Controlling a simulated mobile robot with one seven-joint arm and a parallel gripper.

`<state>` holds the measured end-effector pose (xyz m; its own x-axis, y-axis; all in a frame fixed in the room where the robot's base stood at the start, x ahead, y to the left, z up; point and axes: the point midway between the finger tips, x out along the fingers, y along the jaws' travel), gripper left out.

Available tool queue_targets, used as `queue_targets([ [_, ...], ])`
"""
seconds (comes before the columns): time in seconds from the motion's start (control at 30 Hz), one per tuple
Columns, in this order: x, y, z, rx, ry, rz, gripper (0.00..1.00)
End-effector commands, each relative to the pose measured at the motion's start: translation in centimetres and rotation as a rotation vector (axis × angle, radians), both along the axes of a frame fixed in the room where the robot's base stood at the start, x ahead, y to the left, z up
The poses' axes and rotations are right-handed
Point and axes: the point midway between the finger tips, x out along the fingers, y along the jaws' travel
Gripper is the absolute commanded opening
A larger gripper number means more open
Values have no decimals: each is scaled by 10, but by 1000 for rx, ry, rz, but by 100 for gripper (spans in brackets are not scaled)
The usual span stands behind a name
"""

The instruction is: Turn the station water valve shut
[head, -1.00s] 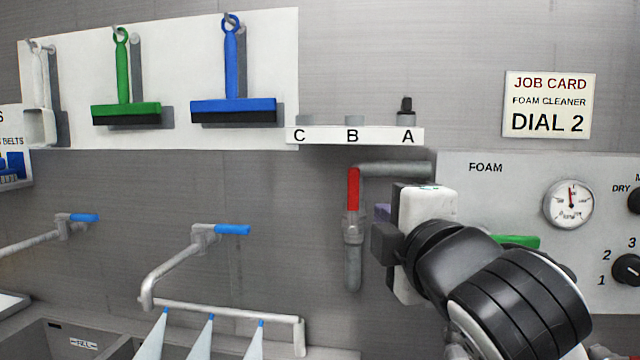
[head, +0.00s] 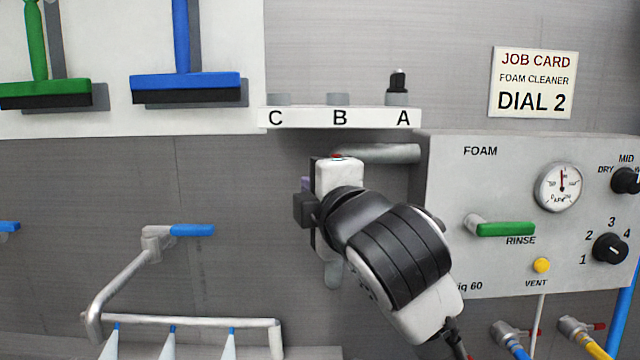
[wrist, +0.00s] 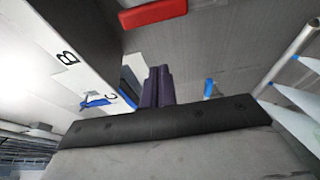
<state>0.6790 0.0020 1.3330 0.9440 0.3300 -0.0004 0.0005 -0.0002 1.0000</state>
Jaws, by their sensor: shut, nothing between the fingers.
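The water valve's red lever (head: 336,156) is almost wholly hidden behind my gripper in the head view; only a sliver of red shows at the top. The grey pipe (head: 375,153) runs left from the foam panel and its lower end shows below my wrist. In the wrist view the red lever (wrist: 153,14) crosses the top edge, apart from the fingers. My gripper (wrist: 157,88) shows its purple fingers shut together with nothing between them. In the head view my gripper (head: 304,195) is in front of the valve, fingers toward the left. The lever's full angle is hidden.
The foam panel (head: 450,270) with green rinse lever (head: 505,229), gauge and dials is at right. A shelf (head: 365,117) marked C, B, A is above. A blue-handled tap (head: 190,230) is left. Bare wall lies between tap and valve.

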Motion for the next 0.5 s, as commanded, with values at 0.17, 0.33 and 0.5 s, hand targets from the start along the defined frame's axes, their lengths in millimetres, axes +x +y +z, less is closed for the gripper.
queue_targets([
  [0.17, 38, 14, 4, 1, 3, 3, 0],
  [0.33, 54, 3, 3, 4, 1, -4, 0],
  [0.5, 53, -15, 2, 2, 2, -2, 0],
])
